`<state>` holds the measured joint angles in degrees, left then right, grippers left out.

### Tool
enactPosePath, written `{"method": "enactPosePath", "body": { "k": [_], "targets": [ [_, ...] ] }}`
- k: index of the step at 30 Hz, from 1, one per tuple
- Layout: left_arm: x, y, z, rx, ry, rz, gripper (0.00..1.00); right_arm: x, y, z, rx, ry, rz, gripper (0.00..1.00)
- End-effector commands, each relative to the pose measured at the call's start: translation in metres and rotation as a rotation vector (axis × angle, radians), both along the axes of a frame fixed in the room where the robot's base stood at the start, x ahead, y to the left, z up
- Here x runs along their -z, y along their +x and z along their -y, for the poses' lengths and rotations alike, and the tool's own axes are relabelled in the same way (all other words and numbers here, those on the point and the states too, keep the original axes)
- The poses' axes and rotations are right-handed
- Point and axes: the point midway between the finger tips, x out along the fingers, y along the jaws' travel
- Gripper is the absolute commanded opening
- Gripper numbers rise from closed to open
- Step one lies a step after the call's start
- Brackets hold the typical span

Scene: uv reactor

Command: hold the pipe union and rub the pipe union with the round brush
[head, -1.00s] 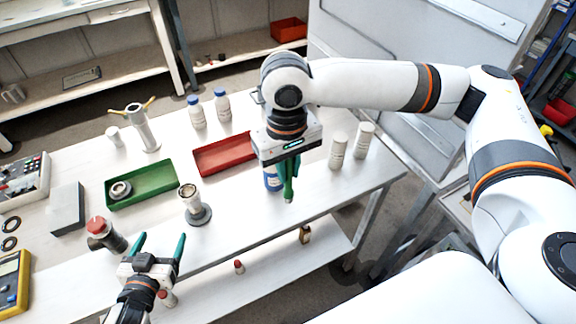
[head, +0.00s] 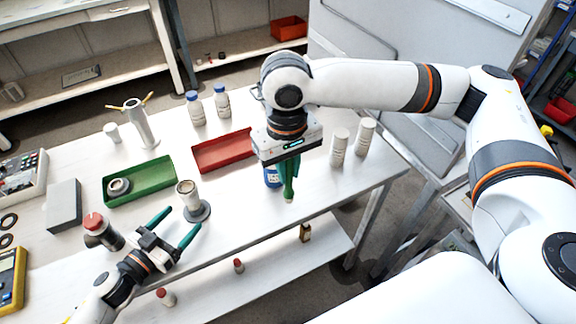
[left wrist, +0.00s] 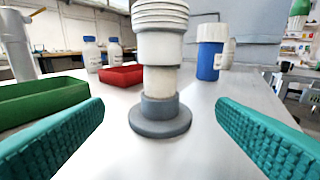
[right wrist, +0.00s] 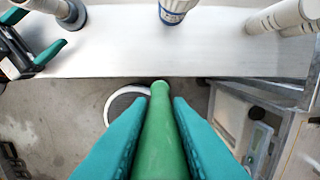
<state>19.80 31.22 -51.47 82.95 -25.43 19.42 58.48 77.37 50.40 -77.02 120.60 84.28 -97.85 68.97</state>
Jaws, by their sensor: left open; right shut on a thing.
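The pipe union (head: 187,189) looks like a pale threaded collar standing upright on a grey post with a round base (head: 197,211). In the left wrist view the pipe union (left wrist: 160,35) is straight ahead, centred between the fingers. My left gripper (head: 183,222) is open at the table's front edge, its fingers pointing at the stand, apart from it. My right gripper (head: 286,176) is shut on a green handle, which I take as the round brush (right wrist: 160,135). It hangs downward past the table's front edge. I cannot make out its bristles.
A red-capped grey part (head: 97,226) stands left of my left gripper. A green tray (head: 159,177) holding a ring part and a red tray (head: 222,153) lie behind. A blue-labelled bottle (right wrist: 174,8) stands behind the brush. Two white cylinders (head: 339,148) stand right.

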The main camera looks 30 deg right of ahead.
Motion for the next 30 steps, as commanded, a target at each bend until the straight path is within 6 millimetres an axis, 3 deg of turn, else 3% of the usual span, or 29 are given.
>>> {"method": "enactPosePath", "body": {
  "k": [10, 24, 30],
  "targets": [
    [0.004, 0.024, 0.036, 0.000, 0.000, 0.001, 0.80, 0.008, 0.000, 0.000, 0.000, 0.000, 0.000, 0.00],
    [0.005, 0.029, 0.043, 0.000, 0.000, 0.001, 0.80, 0.009, 0.000, 0.000, 0.000, 0.000, 0.000, 0.00],
    [0.005, 0.029, 0.043, 0.000, 0.000, 0.001, 0.47, 0.009, 0.000, 0.000, 0.000, 0.000, 0.000, 0.00]
  ]
}}
